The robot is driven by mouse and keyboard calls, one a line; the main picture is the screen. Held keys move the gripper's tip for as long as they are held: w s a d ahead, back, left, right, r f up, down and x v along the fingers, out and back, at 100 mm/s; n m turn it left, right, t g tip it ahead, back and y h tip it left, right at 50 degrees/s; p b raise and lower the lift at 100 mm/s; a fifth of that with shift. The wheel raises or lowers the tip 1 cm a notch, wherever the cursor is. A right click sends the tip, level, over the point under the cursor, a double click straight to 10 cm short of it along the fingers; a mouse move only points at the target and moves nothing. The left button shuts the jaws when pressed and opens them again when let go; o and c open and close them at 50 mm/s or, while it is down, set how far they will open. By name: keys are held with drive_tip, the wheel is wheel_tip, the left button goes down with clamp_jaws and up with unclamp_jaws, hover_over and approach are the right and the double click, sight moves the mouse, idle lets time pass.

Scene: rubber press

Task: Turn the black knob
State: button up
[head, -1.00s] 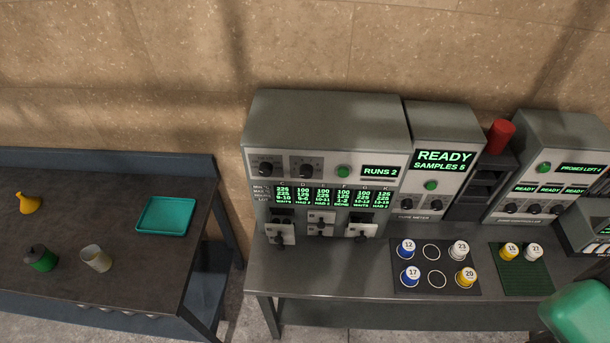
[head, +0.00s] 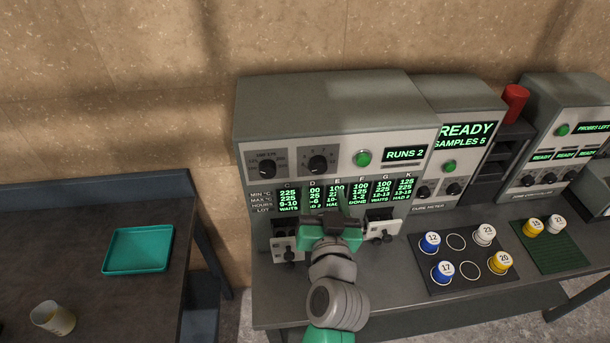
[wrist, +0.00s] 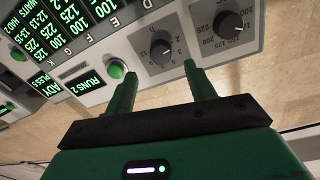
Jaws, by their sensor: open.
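Two black knobs with printed dials sit on the upper front panel of the grey press machine (head: 330,110). The left black knob (head: 267,167) has a temperature scale; it shows at upper right in the wrist view (wrist: 231,21). The right black knob (head: 318,164) is nearer the panel's middle; in the wrist view (wrist: 160,47) it appears just beyond and between my fingertips. My gripper (head: 334,208) is open and empty, in front of the press and below the knobs in the head view. Its two green fingers (wrist: 159,72) point towards the panel, apart from the knob.
A round green button (head: 362,158) and a "RUNS 2" display (head: 404,154) are right of the knobs. Small front units (head: 385,224) stick out below the displays; my gripper hides the middle area. A black mat (head: 460,282) with capped samples is at right.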

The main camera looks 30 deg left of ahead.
sight(319, 169)
drive_tip(key=x, duration=0.6)
drive_tip(key=shift+w+a+r, duration=0.15)
drive_tip(key=shift+w+a, duration=0.1)
drive_tip(key=shift+w, duration=0.1)
drive_tip(key=c, duration=1)
